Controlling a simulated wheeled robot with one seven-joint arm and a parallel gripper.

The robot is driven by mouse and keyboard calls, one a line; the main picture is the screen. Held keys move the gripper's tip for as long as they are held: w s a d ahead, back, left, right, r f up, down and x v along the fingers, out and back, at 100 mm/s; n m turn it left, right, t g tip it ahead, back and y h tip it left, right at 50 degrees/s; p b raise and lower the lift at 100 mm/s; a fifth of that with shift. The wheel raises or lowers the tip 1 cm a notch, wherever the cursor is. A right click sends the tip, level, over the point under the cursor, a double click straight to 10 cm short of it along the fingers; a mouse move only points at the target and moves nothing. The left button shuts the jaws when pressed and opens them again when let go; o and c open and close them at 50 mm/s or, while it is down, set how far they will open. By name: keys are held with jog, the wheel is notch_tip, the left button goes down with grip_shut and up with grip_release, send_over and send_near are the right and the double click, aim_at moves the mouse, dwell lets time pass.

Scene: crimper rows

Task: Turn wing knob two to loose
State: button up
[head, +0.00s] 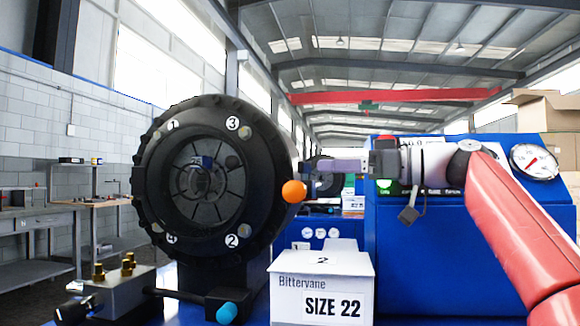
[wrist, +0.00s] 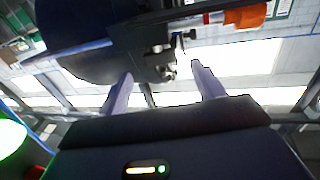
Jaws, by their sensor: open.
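The crimper head (head: 150,190) is a big black ribbed ring at left centre in the head view, with white discs numbered 1 to 4 on its face. Disc two (head: 231,241) is at its lower right, with a small grey round fitting (head: 245,230) beside it. I cannot make out a wing shape or how it is turned. My gripper (head: 306,167) reaches in from the right, at the ring's right edge, above and right of disc two. In the wrist view my gripper (wrist: 162,70) is open, with small metal parts (wrist: 168,52) showing beyond and between the fingers.
An orange ball (head: 293,191) sits at the ring's right edge, just below my fingers. A white SIZE 22 box (head: 320,290) stands in front. A blue cabinet with a gauge (head: 533,161) is at right. A brass-fitted block (head: 115,285) is at lower left.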

aim_at(308, 167)
jog(key=p+x, duration=0.1)
jog(key=x, duration=0.4)
jog(key=shift+w+a+r, duration=0.1)
jog(key=shift+a, duration=0.05)
jog(key=shift+p+x, duration=0.35)
jog(key=shift+x, duration=0.4)
jog(key=c, duration=1)
jog(key=shift+n+g+y, duration=0.3)
jog(key=shift+n+g, duration=0.3)
jog(key=shift+g, duration=0.3)
jog(key=o, duration=1)
